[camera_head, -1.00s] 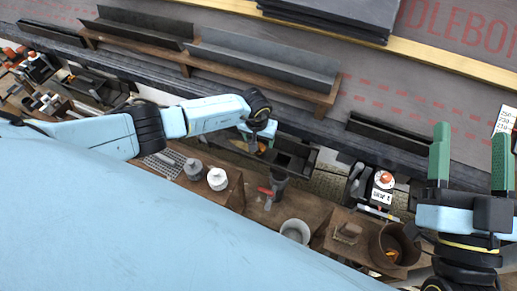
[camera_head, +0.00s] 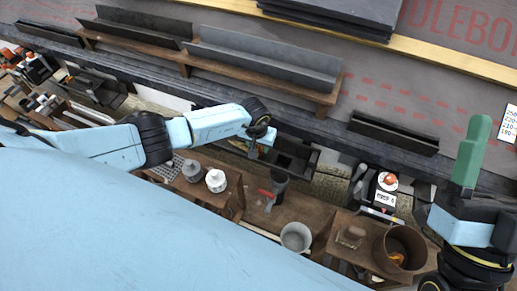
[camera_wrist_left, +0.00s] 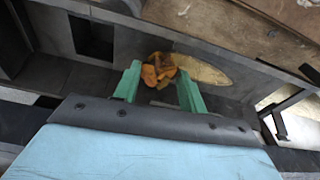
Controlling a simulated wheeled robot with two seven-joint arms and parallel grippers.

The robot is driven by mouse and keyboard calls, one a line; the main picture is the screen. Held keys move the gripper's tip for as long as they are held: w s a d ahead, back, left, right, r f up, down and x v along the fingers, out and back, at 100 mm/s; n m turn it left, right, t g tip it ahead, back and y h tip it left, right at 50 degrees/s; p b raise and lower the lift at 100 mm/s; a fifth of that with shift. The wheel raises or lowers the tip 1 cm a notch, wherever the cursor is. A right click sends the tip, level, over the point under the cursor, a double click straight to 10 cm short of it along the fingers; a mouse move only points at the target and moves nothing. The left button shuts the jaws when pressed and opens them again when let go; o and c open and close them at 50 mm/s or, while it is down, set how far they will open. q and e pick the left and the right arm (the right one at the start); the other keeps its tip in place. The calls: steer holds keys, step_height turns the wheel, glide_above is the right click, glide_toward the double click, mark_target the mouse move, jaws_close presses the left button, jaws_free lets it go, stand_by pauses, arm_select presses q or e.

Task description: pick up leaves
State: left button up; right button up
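A clump of orange-brown leaves (camera_wrist_left: 158,70) lies in a dark trough in the left wrist view, at and between the tips of my left gripper's green fingers. My left gripper (camera_wrist_left: 160,82) has its fingers apart, with the leaves not visibly squeezed. In the head view my left gripper (camera_head: 264,146) reaches down to the dark trough (camera_head: 300,150), and its fingertips are hidden. Some orange leaves (camera_head: 396,258) show inside a brown bucket (camera_head: 385,262) at the lower right. My right gripper (camera_head: 472,150) points up at the right edge; only one green finger shows clearly.
A wooden bench (camera_head: 320,220) holds a pale pot (camera_head: 295,236), white-topped bottles (camera_head: 215,180) and a dark cup (camera_head: 279,182). A device with an orange knob (camera_head: 388,182) stands right of the trough.

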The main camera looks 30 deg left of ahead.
arm_select(q)
steer(key=shift+c, duration=1.3)
steer(key=shift+r, duration=0.1)
